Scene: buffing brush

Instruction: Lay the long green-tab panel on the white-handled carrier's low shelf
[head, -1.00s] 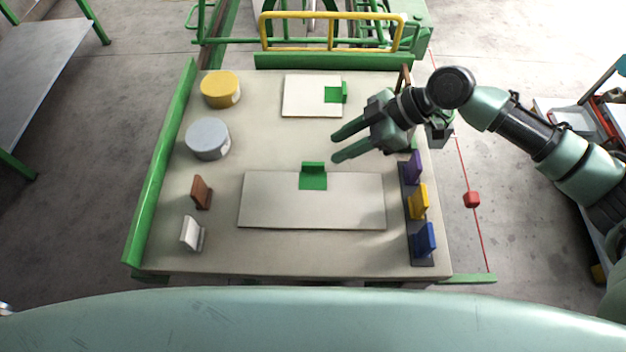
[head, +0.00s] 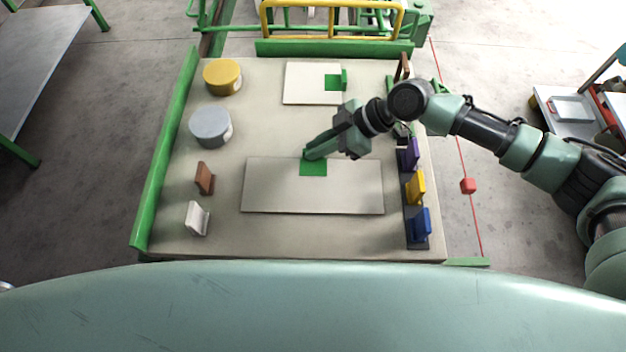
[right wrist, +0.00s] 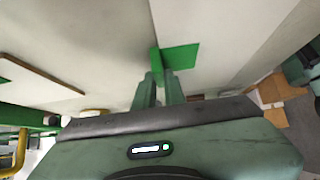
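The long pale panel (head: 270,190) lies flat on the table, with a green patch and an upright green tab at its far edge. In the right wrist view the green tab (right wrist: 156,60) stands between my fingertips. My right gripper (head: 308,154) is at that tab with its fingers close together, seemingly shut on it. In the right wrist view my right gripper (right wrist: 159,76) hides the tab's lower part. A shorter pale panel (head: 305,84) with a green tab lies farther back. I cannot make out a white-handled carrier. My left gripper is not in view.
On the table (head: 270,130) are a yellow drum (head: 221,76), a grey drum (head: 210,127), a brown block (head: 204,178) and a white block (head: 196,218). Purple, yellow (head: 415,187) and blue pieces stand at right. A yellow-railed frame (head: 330,35) is behind. Green rails edge the table.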

